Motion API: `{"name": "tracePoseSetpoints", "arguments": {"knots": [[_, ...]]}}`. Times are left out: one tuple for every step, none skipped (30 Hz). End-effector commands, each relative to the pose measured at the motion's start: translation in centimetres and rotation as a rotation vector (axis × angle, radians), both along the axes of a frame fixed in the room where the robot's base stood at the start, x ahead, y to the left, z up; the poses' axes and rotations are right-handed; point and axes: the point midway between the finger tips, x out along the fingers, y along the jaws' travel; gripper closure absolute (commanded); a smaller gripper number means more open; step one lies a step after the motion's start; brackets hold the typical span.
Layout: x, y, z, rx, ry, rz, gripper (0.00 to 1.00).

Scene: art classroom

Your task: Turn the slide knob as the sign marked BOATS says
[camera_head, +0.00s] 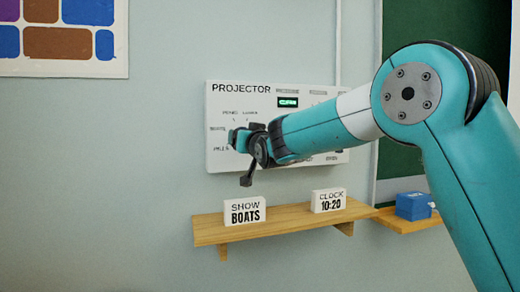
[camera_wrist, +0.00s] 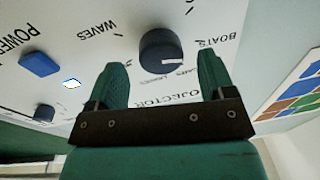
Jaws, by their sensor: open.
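The white sign (camera_head: 245,210) reads SHOW BOATS and stands on the shelf below the panel. The white PROJECTOR panel (camera_head: 226,104) is on the wall. In the wrist view a round dark knob (camera_wrist: 158,44) on the panel lies between the two fingers of my gripper (camera_wrist: 162,62). The fingers are open, one on each side, with gaps visible. A pale mark shows on the knob's lower right. BOATS is printed to the right and WAVES to the left; other labels are partly hidden. In the head view my gripper (camera_head: 247,148) is at the panel's left part and hides the knob.
A second sign (camera_head: 328,200) reads CLOCK 10:20 on the wooden shelf (camera_head: 285,224). The panel also has a green display (camera_head: 288,103), a blue POWER switch (camera_wrist: 40,64) and another dark knob (camera_wrist: 43,113). A blue box (camera_head: 412,206) sits at right.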

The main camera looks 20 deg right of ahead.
Motion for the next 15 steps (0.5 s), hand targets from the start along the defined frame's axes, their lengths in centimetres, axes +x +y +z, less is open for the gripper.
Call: {"name": "tracePoseSetpoints", "arguments": {"knots": [[-1.3, -0.1, -0.4, 0.0, -0.001, 0.001, 0.24], [-2.1, -0.1, -0.5, 0.0, -0.001, 0.0, 0.24], [-3.1, -0.2, -0.6, -0.001, -0.002, 0.0, 0.24], [-3.9, -0.3, -0.7, -0.001, -0.002, 0.0, 0.24], [-4.8, -0.3, -0.7, 0.0, -0.002, 0.001, 0.24], [-5.8, -0.3, -0.8, 0.0, -0.002, 0.001, 0.24], [-6.6, -0.4, -0.9, 0.001, -0.001, 0.002, 0.24], [-7.4, -0.4, -0.9, 0.001, -0.001, 0.001, 0.24], [-8.3, -0.5, -1.0, 0.0, -0.001, 0.001, 0.24], [-9.1, -0.6, -1.0, 0.001, -0.002, 0.001, 0.24], [-9.8, -0.6, -1.0, 0.001, -0.002, 0.001, 0.24], [-10.6, -0.6, -1.1, 0.0, -0.001, 0.002, 0.24], [-11.2, -0.7, -1.1, 0.0, -0.002, 0.002, 0.24], [-11.7, -0.7, -1.2, 0.0, -0.001, 0.001, 0.24], [-12.4, -0.8, -1.2, 0.0, -0.001, 0.001, 0.24]]}}
